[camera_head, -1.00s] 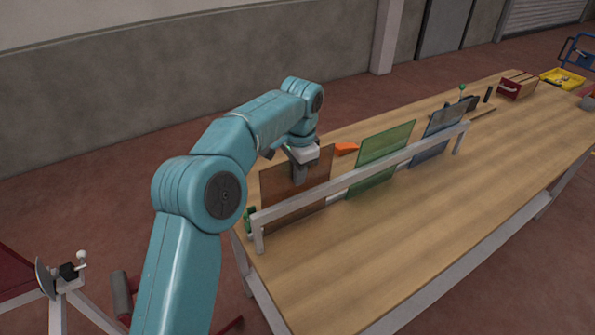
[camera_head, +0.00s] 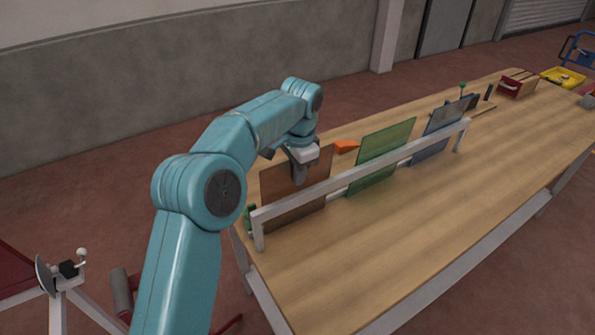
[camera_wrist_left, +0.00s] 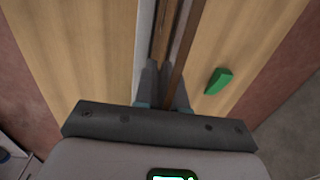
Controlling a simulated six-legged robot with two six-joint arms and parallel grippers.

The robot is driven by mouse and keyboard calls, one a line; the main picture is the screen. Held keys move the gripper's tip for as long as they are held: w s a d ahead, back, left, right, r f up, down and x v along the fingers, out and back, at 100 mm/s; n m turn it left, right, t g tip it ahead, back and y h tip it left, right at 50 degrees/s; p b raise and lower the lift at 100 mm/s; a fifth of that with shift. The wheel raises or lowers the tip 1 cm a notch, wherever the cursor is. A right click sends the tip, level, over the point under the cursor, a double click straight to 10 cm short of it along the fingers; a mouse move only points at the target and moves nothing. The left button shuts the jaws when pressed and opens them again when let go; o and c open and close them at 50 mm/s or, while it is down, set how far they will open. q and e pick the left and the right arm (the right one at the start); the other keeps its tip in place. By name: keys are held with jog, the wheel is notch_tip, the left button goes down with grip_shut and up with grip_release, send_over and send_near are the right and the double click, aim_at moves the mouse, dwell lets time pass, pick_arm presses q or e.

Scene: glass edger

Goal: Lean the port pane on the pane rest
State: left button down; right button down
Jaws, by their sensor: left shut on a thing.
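The brown tinted pane (camera_head: 283,200) stands at the near left end of the white pane rest (camera_head: 345,182), behind its rail. My left gripper (camera_head: 300,178) is shut on this pane's upper edge. In the left wrist view the pane's edge (camera_wrist_left: 184,38) runs between the fingers of the gripper (camera_wrist_left: 165,88), close beside the rail. A green pane (camera_head: 384,158) and a blue pane (camera_head: 428,146) stand along the same rail farther right. I cannot tell from the pictures which pane is called the port pane. My right gripper is not in view.
A green block (camera_wrist_left: 218,81) lies on the wooden table (camera_head: 420,215) beside the brown pane. An orange wedge (camera_head: 346,146) lies behind the rail. A red box (camera_head: 517,84) and a yellow tray (camera_head: 563,79) stand at the far end. The table front is clear.

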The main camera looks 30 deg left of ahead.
pick_arm(q)
jog(key=c, duration=1.1)
grip_release()
jog(key=shift+f, duration=0.15)
jog(key=r+p, duration=0.1)
jog(key=r, duration=0.7)
jog(key=shift+s+d+p, duration=0.15)
jog(key=shift+d+p, duration=0.05)
jog(key=shift+p, duration=0.15)
jog(key=r+p, duration=0.1)
jog(key=r, duration=0.1)
jog(key=r+p, duration=0.2)
jog(key=r, duration=0.1)
jog(key=r+p, duration=0.1)
jog(key=r, duration=0.2)
jog(key=shift+s+d+r, duration=0.2)
jog(key=shift+d+r, duration=0.05)
